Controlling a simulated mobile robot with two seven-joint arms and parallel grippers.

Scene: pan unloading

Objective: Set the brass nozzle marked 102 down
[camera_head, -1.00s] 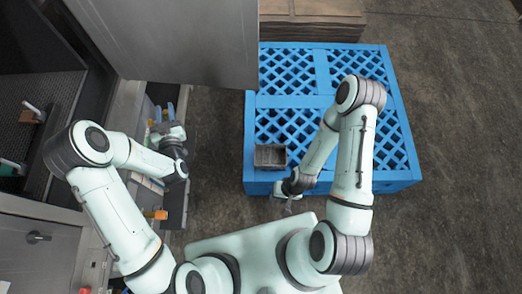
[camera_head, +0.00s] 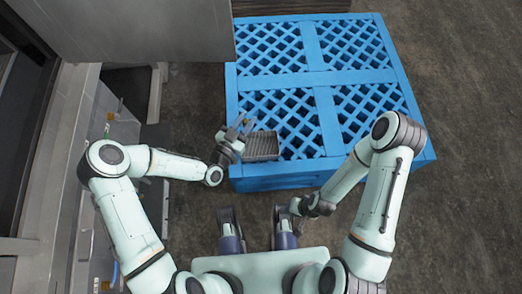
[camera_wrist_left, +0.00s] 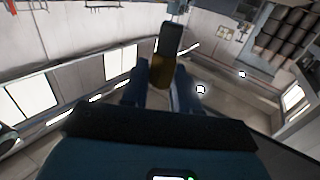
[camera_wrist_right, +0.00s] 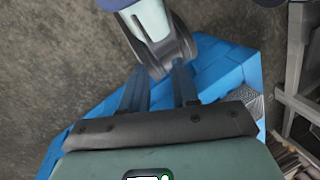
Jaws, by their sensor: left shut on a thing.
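My left gripper (camera_head: 240,127) is at the near left edge of the blue pallet, beside and partly over the small grey tray (camera_head: 262,147). In the left wrist view, the left gripper (camera_wrist_left: 158,80) is shut on the brass nozzle (camera_wrist_left: 162,71); a dark grey block-like part sticks up beyond the brass. The marking cannot be read. The nozzle cannot be made out in the head view. My right gripper (camera_head: 296,208) is low in front of the pallet. In the right wrist view its fingers (camera_wrist_right: 160,88) are apart with nothing between them.
The blue pallet (camera_head: 330,75) has a lattice top, mostly bare. The grey tray stands at its near left corner. A grey machine panel (camera_head: 150,30) and an open bay (camera_head: 125,110) are at the left. Dark floor lies around the pallet.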

